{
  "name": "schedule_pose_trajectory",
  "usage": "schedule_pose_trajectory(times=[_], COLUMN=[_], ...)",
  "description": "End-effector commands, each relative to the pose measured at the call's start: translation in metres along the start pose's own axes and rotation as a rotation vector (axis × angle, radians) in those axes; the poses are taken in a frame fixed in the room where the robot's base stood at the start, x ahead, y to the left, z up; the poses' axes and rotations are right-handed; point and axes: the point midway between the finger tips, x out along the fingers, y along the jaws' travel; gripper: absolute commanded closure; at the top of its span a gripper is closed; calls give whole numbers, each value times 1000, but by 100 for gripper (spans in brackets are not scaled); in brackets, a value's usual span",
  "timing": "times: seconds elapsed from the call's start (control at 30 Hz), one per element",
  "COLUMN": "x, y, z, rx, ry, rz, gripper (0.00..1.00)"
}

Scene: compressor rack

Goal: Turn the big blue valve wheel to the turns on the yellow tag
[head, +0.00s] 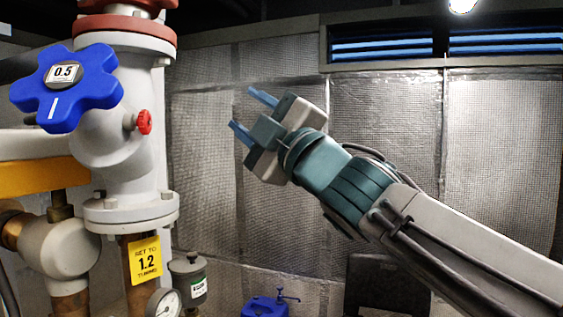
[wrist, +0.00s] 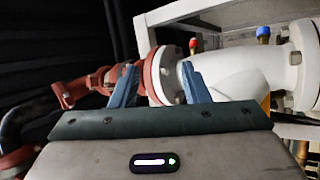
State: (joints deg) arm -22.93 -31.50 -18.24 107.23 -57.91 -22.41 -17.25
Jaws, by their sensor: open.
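The big blue valve wheel (head: 92,82) is at the upper left of the head view, on the front of a white pipe body. Its centre label reads 0.5, and a white line marks one lobe at its lower side. The yellow tag (head: 146,261) on the pipe below reads "SET TO 1.2 TURNS", its first word hard to read. My gripper (head: 246,110) is open and empty, to the right of the wheel and well apart from it. In the wrist view its two blue fingers (wrist: 157,85) stand apart with red and white pipework beyond.
A small red handwheel (head: 144,122) sits on the white pipe (head: 110,158), right of the blue wheel. A pressure gauge (head: 164,303) and grey canister (head: 188,275) stand below. A blue container (head: 264,306) is at the bottom. Free space lies between wheel and gripper.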

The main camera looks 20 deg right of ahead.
Motion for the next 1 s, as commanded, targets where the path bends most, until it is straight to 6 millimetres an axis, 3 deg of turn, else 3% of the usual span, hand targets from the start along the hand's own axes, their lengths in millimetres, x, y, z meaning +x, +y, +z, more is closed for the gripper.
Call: schedule_pose_trajectory(times=[0.3,0.5,0.7,1.0], x=[-4,-12,-17,-18], y=[-20,-38,-49,-51], z=[60,86,97,99], rx=[450,679,797,819], ry=[-294,-440,-514,-527], rz=[4,16,25,26], gripper=[58,58,58,58])
